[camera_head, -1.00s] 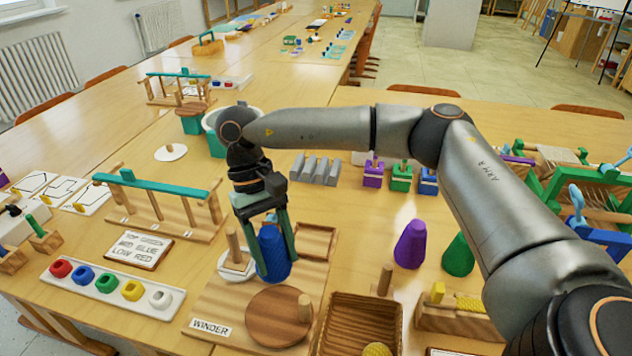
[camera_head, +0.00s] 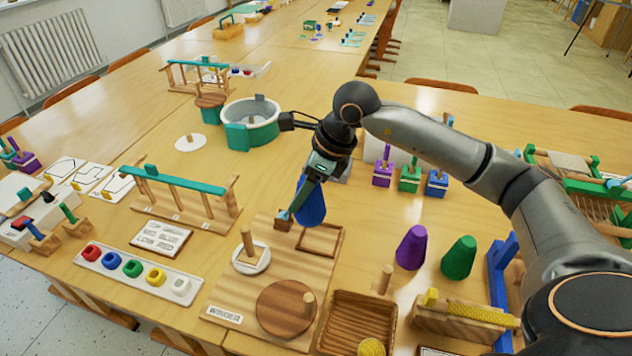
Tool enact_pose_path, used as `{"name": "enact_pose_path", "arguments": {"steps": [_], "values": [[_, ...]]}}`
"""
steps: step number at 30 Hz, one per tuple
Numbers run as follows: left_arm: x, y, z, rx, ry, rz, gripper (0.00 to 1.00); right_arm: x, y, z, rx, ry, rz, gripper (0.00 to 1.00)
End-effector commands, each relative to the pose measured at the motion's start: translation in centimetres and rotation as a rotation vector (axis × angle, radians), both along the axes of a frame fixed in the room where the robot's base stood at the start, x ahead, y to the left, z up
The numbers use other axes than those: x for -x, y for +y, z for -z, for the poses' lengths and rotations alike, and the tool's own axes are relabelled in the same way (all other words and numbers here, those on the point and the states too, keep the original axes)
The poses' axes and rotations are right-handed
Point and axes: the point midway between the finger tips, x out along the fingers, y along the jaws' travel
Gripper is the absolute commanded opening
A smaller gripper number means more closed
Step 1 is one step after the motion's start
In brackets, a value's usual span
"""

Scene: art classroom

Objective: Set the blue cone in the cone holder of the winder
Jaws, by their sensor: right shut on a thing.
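The blue cone (camera_head: 314,206) is held in my right gripper (camera_head: 302,200), whose finger covers part of its left side. The cone is over the back right of the wooden winder board (camera_head: 236,292), near a rectangular wooden frame (camera_head: 333,241). I cannot tell its height above the board. The white round base with an upright wooden peg (camera_head: 248,243), which looks like the cone holder, is on the board to the left of the cone; its peg is bare. The cone is apart from this peg. My left gripper is not in view.
The winder's round wooden disc (camera_head: 284,308) with a knob is in front. A wicker basket (camera_head: 350,325), a purple cone (camera_head: 411,248) and a green cone (camera_head: 459,257) stand to the right. A teal-barred rack (camera_head: 180,182) and a ring tray (camera_head: 137,270) are left.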

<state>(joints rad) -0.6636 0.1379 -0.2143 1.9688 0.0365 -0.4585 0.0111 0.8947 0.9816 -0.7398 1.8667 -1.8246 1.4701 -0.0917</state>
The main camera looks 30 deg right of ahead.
Motion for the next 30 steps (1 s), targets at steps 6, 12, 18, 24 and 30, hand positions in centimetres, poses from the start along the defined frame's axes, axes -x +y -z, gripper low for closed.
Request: {"name": "enact_pose_path", "arguments": {"steps": [6,12,18,24,30], "values": [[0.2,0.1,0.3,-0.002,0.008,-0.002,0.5,-1.1,-2.5,-0.6,-0.002,0.001,0.417,0.0],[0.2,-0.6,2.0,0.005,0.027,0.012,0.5,-1.5,-4.0,2.8,0.0,0.003,0.625,0.0],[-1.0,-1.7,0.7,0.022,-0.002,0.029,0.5,-1.5,-4.2,3.5,-0.002,0.003,0.654,0.0],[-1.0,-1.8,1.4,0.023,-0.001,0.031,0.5,-1.5,-4.2,4.9,-0.001,0.005,0.652,0.0],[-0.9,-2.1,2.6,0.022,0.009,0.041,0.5,-1.5,-4.2,6.8,0.0,0.005,0.651,0.0]]}}
